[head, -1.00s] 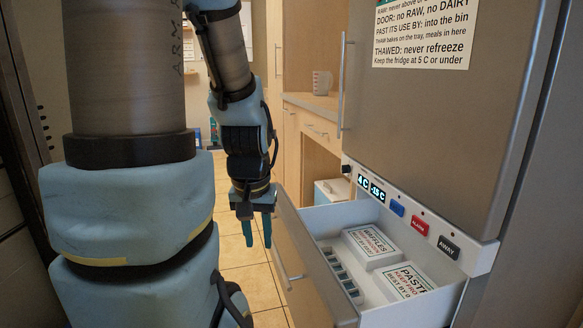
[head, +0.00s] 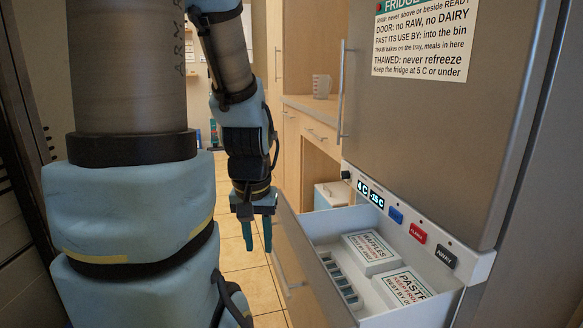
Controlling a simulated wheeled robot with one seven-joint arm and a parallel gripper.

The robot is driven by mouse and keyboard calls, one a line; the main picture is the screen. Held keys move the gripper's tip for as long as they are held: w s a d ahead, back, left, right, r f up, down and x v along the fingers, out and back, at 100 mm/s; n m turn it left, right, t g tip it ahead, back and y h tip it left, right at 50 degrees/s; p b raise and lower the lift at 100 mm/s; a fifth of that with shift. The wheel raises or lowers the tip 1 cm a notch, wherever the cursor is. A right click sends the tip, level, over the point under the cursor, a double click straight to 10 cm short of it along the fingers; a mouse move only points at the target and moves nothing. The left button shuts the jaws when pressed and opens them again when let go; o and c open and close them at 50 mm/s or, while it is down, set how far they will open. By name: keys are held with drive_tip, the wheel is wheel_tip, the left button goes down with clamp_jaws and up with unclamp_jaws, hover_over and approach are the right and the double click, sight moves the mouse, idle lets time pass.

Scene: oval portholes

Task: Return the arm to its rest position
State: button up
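My arm hangs down on the left of the head view, its blue and grey links covering much of that side. My gripper (head: 257,236) points down in front of the tiled floor, just left of the open freezer drawer. Its two teal fingers are apart with nothing visible between them. The gripper appears clear of the drawer front.
The open drawer (head: 350,222) holds a waffles box (head: 370,247), a pastry box (head: 408,287) and an ice tray (head: 341,280). The fridge door (head: 430,130) above is shut. Tiled floor (head: 232,262) is open beyond my gripper.

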wheel_tip(320, 180, up, 16)
drive_tip(key=p, duration=1.4)
drive_tip(key=shift+f, duration=0.1)
